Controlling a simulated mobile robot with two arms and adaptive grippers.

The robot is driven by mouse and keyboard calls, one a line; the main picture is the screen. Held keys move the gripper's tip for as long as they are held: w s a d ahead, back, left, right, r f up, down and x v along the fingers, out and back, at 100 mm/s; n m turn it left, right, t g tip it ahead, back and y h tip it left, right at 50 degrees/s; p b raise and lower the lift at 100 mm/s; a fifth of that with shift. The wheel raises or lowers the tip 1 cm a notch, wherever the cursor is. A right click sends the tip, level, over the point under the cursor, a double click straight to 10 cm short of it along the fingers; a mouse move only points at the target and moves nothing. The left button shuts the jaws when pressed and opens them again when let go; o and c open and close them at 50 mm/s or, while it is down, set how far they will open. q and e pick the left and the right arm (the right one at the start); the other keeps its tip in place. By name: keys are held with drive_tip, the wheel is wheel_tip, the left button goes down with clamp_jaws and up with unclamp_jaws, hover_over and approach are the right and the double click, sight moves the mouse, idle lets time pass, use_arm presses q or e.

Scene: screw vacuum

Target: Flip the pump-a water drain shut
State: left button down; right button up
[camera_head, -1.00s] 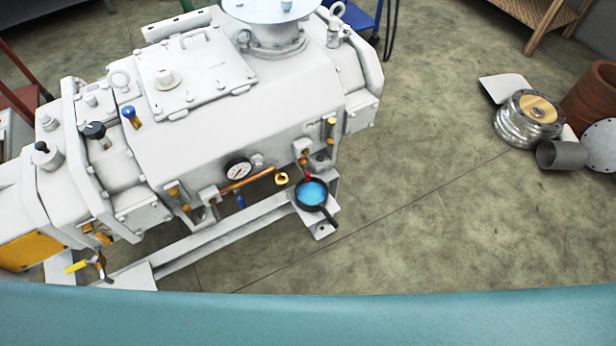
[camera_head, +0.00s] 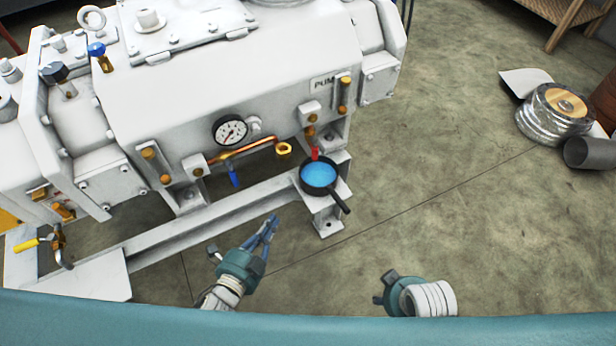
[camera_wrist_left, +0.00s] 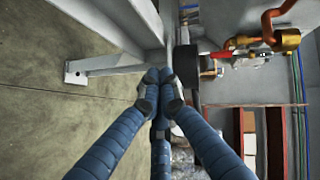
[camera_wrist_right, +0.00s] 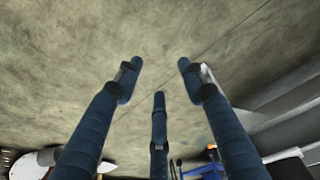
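A small red valve handle (camera_head: 314,153) hangs under a brass fitting on the white pump (camera_head: 225,85). Just below it is a black pan (camera_head: 319,175) of blue liquid. A blue handle (camera_head: 234,178) hangs left of it under a copper pipe. Which handle is the water drain is not labelled. My left gripper (camera_head: 269,228) is in front of the pump frame, lower left of the pan, empty. Its fingertips are together in the left wrist view (camera_wrist_left: 160,85), where a red handle (camera_wrist_left: 236,54) shows beyond them. My right gripper (camera_head: 384,288) is low and right; its fingers are apart and empty (camera_wrist_right: 158,80).
A pressure gauge (camera_head: 230,130) and copper pipe (camera_head: 255,146) sit on the pump's front. A yellow-handled valve (camera_head: 32,243) is far left. The frame rail (camera_head: 215,222) runs beneath the pump. Floor is clear to the right, up to metal parts (camera_head: 556,112).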

sight(313, 158)
use_arm(q)
drive_tip(key=w+d+r+m+t+h+b, duration=0.1)
drive_tip(key=d+r+m+t+h+b, duration=0.1)
drive_tip(key=r+m, duration=0.3)
wheel_tip(313, 158, up, 3)
drive_tip(key=shift+d+r+h+b, duration=0.1)
drive_tip(key=shift+d+h+b, duration=0.2)
drive_tip(key=shift+d+b, duration=0.25)
use_arm(e)
drive_tip(key=v, duration=0.2)
drive_tip(key=w+v, duration=0.1)
drive_tip(key=v, duration=0.2)
drive_tip(key=shift+r, duration=0.4)
use_arm(q)
drive_tip(key=b+x, duration=0.1)
drive_tip(key=x, duration=1.2)
drive_tip(key=shift+d, duration=0.1)
drive_tip(key=shift+w+d, duration=0.2)
drive_tip(key=shift+w, duration=0.3)
use_arm(e)
drive_tip(key=v, duration=0.3)
drive_tip(key=shift+s+d, duration=0.2)
drive_tip(key=shift+w+f+t, duration=0.15)
drive_tip(key=shift+t, duration=0.15)
